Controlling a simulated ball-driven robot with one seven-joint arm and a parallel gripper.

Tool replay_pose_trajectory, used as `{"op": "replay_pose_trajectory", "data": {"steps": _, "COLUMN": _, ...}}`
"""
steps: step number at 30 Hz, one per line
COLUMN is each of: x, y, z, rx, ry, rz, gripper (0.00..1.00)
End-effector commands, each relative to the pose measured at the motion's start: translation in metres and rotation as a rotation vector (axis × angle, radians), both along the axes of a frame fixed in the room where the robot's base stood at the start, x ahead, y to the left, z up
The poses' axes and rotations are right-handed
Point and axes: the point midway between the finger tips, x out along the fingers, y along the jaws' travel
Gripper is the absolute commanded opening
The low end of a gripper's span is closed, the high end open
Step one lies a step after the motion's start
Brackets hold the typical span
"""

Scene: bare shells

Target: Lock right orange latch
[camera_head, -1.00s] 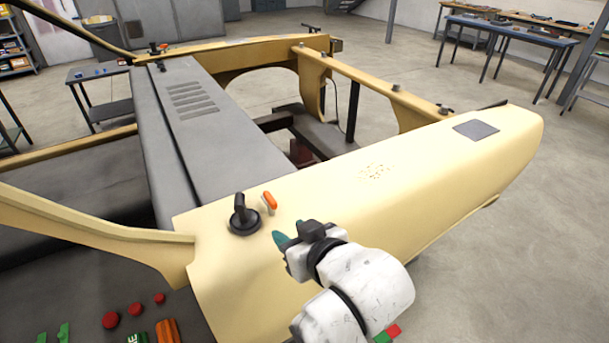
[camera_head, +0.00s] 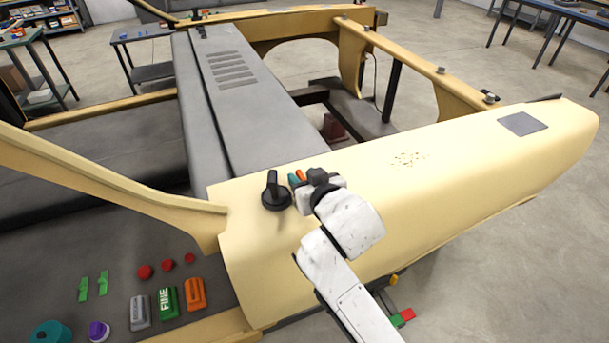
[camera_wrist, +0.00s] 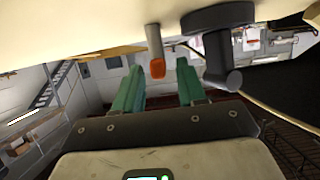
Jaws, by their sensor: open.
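The orange latch (camera_head: 300,175) is on the near cream shell, beside a black round knob with an upright handle (camera_head: 275,193). In the wrist view the orange latch tip (camera_wrist: 157,68) hangs on a grey stem from the cream surface. My gripper (camera_head: 296,181) is at the latch with teal fingers. In the wrist view my gripper (camera_wrist: 158,75) is open, one finger on each side of the latch tip and apart from it. The black knob (camera_wrist: 218,45) is close to the right finger. Whether a finger touches the knob is unclear.
The cream shell (camera_head: 470,160) stretches right, with a dark square patch (camera_head: 525,124). A dark panel at lower left carries red buttons (camera_head: 145,271), labelled blocks (camera_head: 167,300) and green switches (camera_head: 83,288). A cream strut (camera_head: 100,180) rises at left. Tables stand behind.

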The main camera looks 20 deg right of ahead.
Motion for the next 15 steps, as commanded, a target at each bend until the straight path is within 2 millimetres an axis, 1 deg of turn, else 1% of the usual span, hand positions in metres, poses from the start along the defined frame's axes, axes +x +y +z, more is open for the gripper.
{"op": "replay_pose_trajectory", "data": {"steps": 10, "x": 0.0024, "y": 0.0001, "z": -0.0013, "rx": 0.001, "ry": 0.0, "rz": 0.0, "gripper": 0.39}}
{"op": "replay_pose_trajectory", "data": {"steps": 15, "x": 0.0023, "y": 0.0001, "z": -0.0013, "rx": 0.001, "ry": 0.0, "rz": 0.0, "gripper": 0.23}}
